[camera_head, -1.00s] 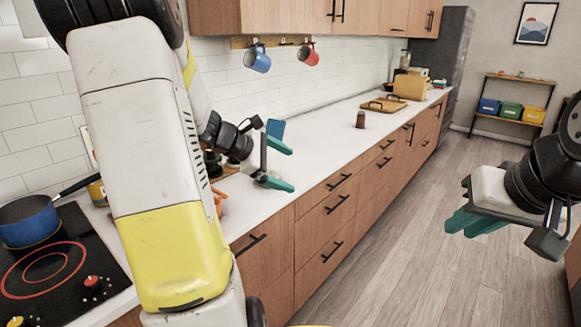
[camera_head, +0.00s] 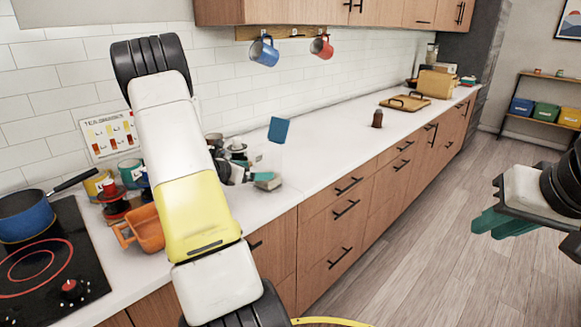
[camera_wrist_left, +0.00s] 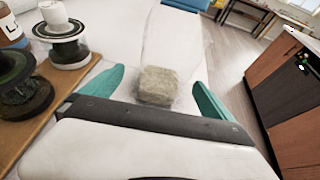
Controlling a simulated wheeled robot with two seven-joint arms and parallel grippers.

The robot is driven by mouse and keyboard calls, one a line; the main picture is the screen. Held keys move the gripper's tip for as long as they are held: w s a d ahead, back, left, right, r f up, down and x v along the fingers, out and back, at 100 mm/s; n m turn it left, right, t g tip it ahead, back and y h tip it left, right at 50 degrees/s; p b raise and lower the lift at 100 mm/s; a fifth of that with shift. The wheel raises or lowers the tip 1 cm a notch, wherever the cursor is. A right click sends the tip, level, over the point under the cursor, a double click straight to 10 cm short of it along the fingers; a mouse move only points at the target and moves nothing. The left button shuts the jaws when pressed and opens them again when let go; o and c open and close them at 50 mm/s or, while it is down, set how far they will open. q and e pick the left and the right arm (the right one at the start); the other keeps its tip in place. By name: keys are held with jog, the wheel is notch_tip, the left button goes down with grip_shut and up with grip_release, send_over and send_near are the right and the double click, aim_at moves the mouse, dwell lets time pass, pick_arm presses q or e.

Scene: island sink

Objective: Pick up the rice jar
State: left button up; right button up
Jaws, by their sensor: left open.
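The rice jar (camera_wrist_left: 158,85) shows in the left wrist view as a clear container with pale grainy contents. In the head view my left gripper (camera_head: 262,179) is low over the counter, partly hidden by my arm, and the jar is hard to make out there. My right gripper (camera_head: 503,224) is over the floor at the right, away from the counter; its fingers overlap in view.
In the left wrist view, dark-based jars (camera_wrist_left: 62,45) stand on a wooden board (camera_wrist_left: 75,85) left of the gripper. A blue flat piece (camera_head: 278,130) shows above the gripper. An orange container (camera_head: 148,230) and stove (camera_head: 50,265) are left. The counter beyond is mostly clear.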

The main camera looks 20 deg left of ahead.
pick_arm(q)
jog(key=x, duration=0.6)
jog(key=shift+w+d+f, duration=0.1)
jog(key=shift+d+f, duration=0.05)
jog(key=shift+d, duration=0.15)
grip_shut()
